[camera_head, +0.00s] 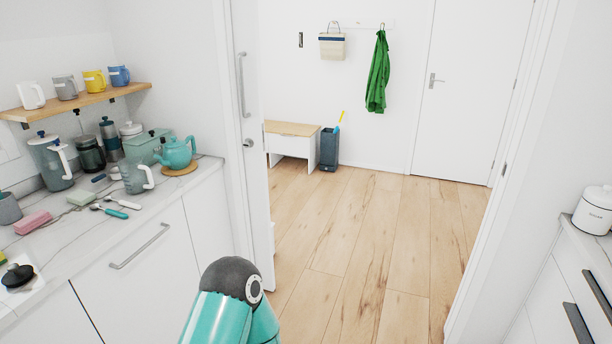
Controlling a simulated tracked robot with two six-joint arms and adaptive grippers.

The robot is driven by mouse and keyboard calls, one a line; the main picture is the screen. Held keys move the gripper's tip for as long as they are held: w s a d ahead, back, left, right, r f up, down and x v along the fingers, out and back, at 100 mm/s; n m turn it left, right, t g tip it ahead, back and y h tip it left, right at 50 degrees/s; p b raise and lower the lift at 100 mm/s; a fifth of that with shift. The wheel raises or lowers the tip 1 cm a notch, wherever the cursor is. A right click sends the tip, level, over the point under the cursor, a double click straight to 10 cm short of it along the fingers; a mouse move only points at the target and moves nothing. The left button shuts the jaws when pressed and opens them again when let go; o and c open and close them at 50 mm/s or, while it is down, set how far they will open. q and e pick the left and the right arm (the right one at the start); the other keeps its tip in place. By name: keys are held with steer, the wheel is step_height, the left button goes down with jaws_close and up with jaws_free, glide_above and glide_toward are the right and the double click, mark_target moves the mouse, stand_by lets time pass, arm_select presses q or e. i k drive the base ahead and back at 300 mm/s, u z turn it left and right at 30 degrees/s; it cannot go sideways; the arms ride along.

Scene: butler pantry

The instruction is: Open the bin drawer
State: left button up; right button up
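A wide white cabinet front (140,285) with a long grey bar handle (139,246) is below the counter on the left; it looks closed. No label shows whether this is the bin drawer. White drawer fronts (548,300) with dark handles (577,322) are at the right edge, partly cut off, and they also look closed. A teal and dark grey part of my own arm stands at the bottom, right of the wide front. Neither gripper's fingers show in the view.
The left counter (75,240) holds a teal teapot (175,153), a glass jug (133,178), spoons and a pink sponge (33,222). An open doorway with clear wood floor (360,240) lies ahead. A white canister (594,210) stands on the right counter.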

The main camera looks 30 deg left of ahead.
mark_target(143, 289)
steer(key=z, duration=0.15)
steer(key=i, duration=0.95)
steer(key=u, duration=1.3)
steer(key=i, duration=0.2)
steer(key=u, duration=2.1)
steer(key=k, duration=0.55)
steer(key=u, duration=0.3)
steer(key=i, duration=1.55)
steer(key=z, duration=0.3)
